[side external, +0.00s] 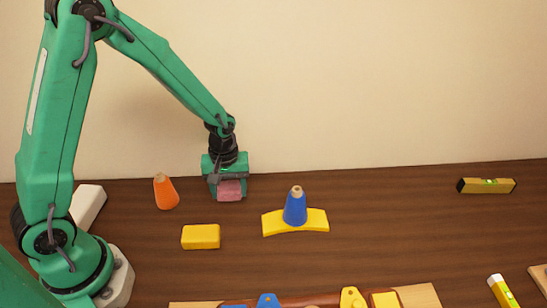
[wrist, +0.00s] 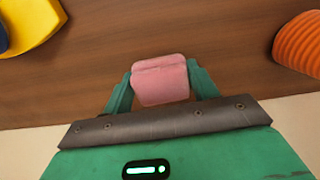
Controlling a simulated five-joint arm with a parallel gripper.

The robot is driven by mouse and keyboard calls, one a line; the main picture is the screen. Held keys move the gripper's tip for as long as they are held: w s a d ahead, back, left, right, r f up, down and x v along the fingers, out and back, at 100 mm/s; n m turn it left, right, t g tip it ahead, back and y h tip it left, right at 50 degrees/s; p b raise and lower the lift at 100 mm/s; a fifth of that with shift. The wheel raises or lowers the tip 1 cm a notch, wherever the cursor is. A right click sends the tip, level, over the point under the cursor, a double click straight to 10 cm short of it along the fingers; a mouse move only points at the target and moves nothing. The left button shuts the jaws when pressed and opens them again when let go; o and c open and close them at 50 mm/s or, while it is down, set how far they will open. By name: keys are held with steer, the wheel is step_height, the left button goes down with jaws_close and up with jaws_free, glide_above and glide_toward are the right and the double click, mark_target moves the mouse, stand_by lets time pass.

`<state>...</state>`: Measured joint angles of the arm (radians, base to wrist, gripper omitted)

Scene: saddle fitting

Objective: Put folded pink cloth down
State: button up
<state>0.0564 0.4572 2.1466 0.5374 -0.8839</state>
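The folded pink cloth (side external: 230,190) is between the fingers of my gripper (side external: 229,196) near the back of the table, right of the orange cone. In the wrist view the pink cloth (wrist: 160,80) fills the space between both green fingers, and my gripper (wrist: 159,70) appears shut on it. The cloth is low, close to the wooden table top (side external: 400,230). I cannot tell whether its underside touches the wood.
An orange ribbed cone (side external: 165,192) stands left of the cloth. A blue cone (side external: 295,207) stands on a curved yellow piece (side external: 316,220) to the right. A yellow block (side external: 201,237) lies in front. A level (side external: 487,186) lies far right. The right middle is clear.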

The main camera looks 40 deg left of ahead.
mark_target(229, 186)
steer(key=o, duration=0.5)
steer(key=shift+c, duration=0.2)
steer(key=shift+r, duration=0.1)
step_height(229, 186, up, 12)
stand_by(0.4)
steer(key=shift+r, duration=0.1)
stand_by(0.4)
